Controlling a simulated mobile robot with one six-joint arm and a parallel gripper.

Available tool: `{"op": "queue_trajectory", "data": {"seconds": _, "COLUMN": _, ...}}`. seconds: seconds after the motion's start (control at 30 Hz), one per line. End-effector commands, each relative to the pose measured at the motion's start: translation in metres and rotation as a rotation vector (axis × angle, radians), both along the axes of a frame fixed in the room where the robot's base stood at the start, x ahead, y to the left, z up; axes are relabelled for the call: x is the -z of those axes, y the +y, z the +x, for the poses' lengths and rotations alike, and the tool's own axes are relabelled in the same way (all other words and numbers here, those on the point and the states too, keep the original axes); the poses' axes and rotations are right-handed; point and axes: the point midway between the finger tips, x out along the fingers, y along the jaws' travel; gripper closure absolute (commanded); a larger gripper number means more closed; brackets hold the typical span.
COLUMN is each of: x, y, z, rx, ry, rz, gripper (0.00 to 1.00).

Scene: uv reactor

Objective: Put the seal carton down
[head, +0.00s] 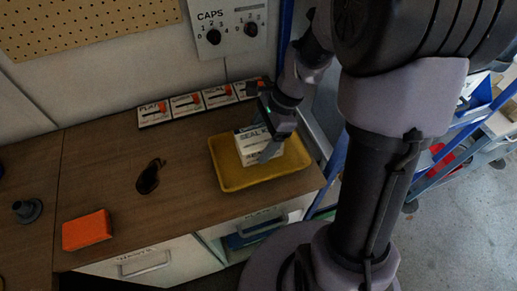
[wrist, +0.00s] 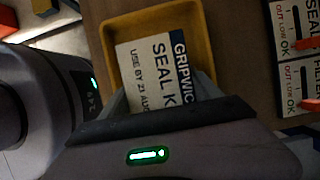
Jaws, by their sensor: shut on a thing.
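The seal carton (head: 249,147) is a white box with dark lettering, in the yellow tray (head: 232,183) at the right end of the bench in the head view. In the wrist view the carton (wrist: 158,65) shows its label, reading "SEAL K" and "USE BY 21 AUG", with part of the yellow tray (wrist: 112,38) around it. My gripper (head: 270,148) is shut on the carton from above. Whether the carton's base touches the tray floor cannot be told.
Several labelled cards with orange levers (head: 187,104) lie along the back of the bench. An orange block (head: 87,231), a dark grey round part (head: 28,210) and dark glasses-like item (head: 150,177) lie to the left. The bench between them is clear.

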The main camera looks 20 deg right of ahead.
Motion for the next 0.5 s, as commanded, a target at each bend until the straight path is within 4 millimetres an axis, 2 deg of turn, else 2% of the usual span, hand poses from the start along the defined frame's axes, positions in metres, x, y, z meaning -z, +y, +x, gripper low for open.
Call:
{"op": "queue_trajectory", "data": {"seconds": 0.03, "x": 0.015, "y": 0.000, "z": -0.001, "rx": 0.000, "ry": 0.003, "rz": 0.001, "gripper": 0.82}}
{"op": "queue_trajectory", "data": {"seconds": 0.13, "x": 0.035, "y": 0.000, "z": -0.001, "rx": 0.000, "ry": 0.002, "rz": 0.001, "gripper": 0.82}}
{"op": "queue_trajectory", "data": {"seconds": 0.47, "x": 0.036, "y": 0.000, "z": 0.000, "rx": 0.000, "ry": 0.000, "rz": 0.000, "gripper": 0.82}}
{"op": "queue_trajectory", "data": {"seconds": 0.5, "x": 0.036, "y": 0.000, "z": 0.000, "rx": 0.000, "ry": 0.000, "rz": 0.000, "gripper": 0.22}}
